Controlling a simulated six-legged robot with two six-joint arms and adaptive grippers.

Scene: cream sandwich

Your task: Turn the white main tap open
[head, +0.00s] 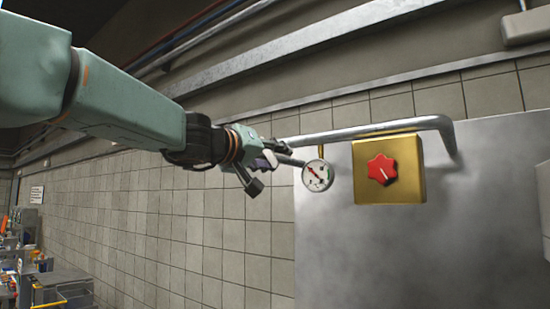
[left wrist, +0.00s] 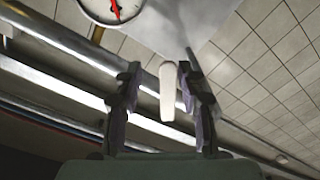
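The white tap handle (left wrist: 167,92) is a plain pale lever in the left wrist view, standing between the two fingers of my left gripper (left wrist: 159,75). There is a clear gap to the left finger and a narrower one to the right finger, whose contact with the handle I cannot tell. In the head view my left gripper (head: 268,170) is at the left end of the grey pipe (head: 370,132), with its fingers spread. Only a small pale bit of the handle (head: 270,158) shows there; the gripper hides the rest. My right gripper is not in view.
A round gauge (head: 318,175) with a red needle hangs just right of my left gripper. A yellow box (head: 404,190) with a red knob (head: 382,169) sits below the pipe, before a grey metal panel (head: 480,235). Tiled wall lies behind.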

